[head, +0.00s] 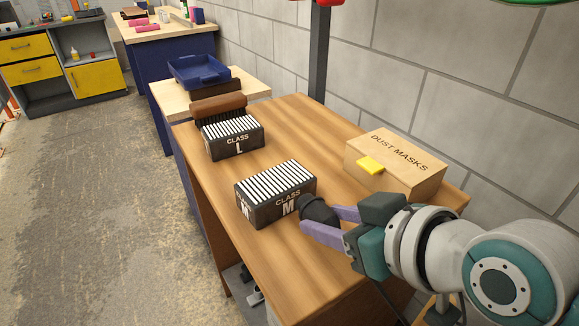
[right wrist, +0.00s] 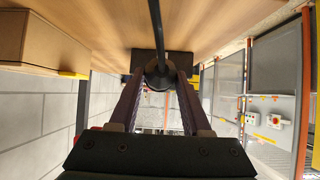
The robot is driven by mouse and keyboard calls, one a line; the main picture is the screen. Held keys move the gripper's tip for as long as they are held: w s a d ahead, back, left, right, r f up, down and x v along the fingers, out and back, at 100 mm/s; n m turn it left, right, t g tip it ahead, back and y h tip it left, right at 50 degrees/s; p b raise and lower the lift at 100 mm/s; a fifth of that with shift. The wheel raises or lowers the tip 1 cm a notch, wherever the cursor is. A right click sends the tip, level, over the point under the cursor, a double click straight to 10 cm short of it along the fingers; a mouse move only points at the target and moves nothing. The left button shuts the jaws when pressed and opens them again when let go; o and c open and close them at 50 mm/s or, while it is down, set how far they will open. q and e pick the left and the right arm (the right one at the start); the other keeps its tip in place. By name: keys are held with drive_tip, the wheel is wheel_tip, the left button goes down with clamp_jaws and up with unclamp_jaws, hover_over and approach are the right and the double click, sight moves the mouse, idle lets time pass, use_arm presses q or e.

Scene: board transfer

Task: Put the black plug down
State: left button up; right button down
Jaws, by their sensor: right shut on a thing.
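The black plug (head: 317,206) is a dark rounded piece held at the tips of my right gripper (head: 320,216), just right of the CLASS M box on the wooden table. The gripper's two purple fingers are shut on it. In the right wrist view, the plug (right wrist: 158,76) sits between the fingertips, with a thin black rod or cord running up past it. I cannot tell whether the plug touches the table. My left gripper is not in view.
The black CLASS M box (head: 262,211) with white slats is close left of the plug. The DUST MASKS carton (head: 400,170) with a yellow piece (head: 370,165) stands behind right. The CLASS L box (head: 233,146) is farther back. The table (head: 300,130) has bare wood between them.

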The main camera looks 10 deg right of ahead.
drive_tip(key=shift+f+b, duration=0.55)
drive_tip(key=shift+f, duration=1.2)
drive_tip(key=shift+f, duration=0.1)
drive_tip(key=shift+c, duration=1.8)
unclamp_jaws()
drive_tip(key=shift+s+r, duration=0.1)
drive_tip(key=shift+r, duration=0.15)
drive_tip(key=s+d+r+m+g+h+p, duration=0.1)
drive_tip(key=s+d+r+g, duration=0.2)
drive_tip(key=s, duration=0.7)
drive_tip(key=s+d+r+m+g+h+p, duration=0.1)
drive_tip(key=s+d+r+g+h+p, duration=0.1)
drive_tip(key=s, duration=0.8)
wheel_tip(320, 180, up, 2)
drive_tip(key=shift+s+d+g+h, duration=0.3)
drive_tip(key=shift+d+g, duration=0.35)
drive_tip(key=shift+g, duration=0.35)
